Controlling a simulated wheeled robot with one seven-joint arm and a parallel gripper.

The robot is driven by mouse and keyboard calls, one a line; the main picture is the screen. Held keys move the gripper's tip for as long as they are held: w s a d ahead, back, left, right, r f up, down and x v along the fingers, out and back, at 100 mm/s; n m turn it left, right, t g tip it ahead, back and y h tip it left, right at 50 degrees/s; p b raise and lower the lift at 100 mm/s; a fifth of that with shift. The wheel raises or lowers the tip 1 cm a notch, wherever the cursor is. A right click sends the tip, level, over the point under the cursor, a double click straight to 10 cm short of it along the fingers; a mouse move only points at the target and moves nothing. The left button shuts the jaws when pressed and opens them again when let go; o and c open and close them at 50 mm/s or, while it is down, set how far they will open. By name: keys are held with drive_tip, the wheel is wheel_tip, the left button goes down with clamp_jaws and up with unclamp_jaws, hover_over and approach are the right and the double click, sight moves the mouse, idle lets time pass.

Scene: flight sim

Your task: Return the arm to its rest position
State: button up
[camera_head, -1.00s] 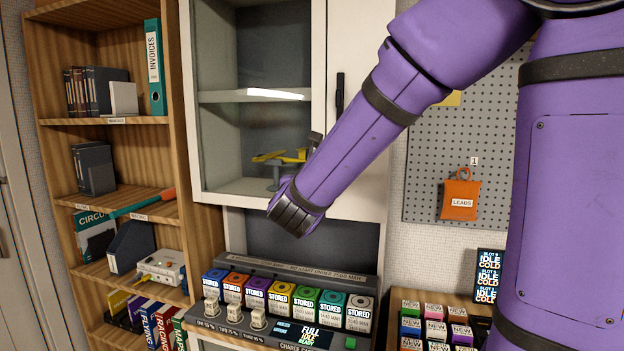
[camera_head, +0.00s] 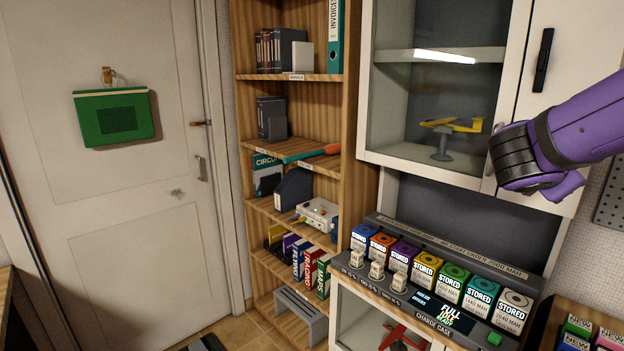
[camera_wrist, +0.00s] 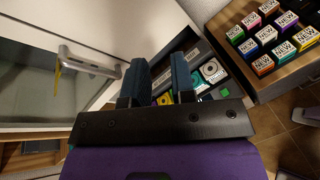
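My purple arm (camera_head: 582,122) enters the head view from the right edge. Its dark ribbed joint (camera_head: 520,155) is in front of the cabinet, above the charge case. The fingers do not show in the head view. In the wrist view my gripper (camera_wrist: 159,65) has its two dark blue fingers apart with nothing held between them. The fingers point toward the charge case, which lies beyond them and is partly hidden by them.
The charge case (camera_head: 432,318) holds a row of colored "STORED" packs. A glass cabinet (camera_head: 368,80) holds a yellow model plane (camera_head: 450,125). A wooden shelf (camera_head: 290,78) and white door (camera_head: 100,200) stand left. A tray of "NEW" packs (camera_wrist: 252,85) sits beside the case.

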drive_tip(key=s+a+f+m+g+y, duration=0.25)
drive_tip(key=s+m+g+y, duration=0.2)
drive_tip(key=s+m, duration=0.6)
drive_tip(key=s+a+m+t+y, duration=0.2)
drive_tip(key=s+a+m+y, duration=0.5)
drive_tip(key=a+m, duration=0.1)
drive_tip(key=shift+f, duration=0.2)
drive_tip(key=shift+y, duration=0.25)
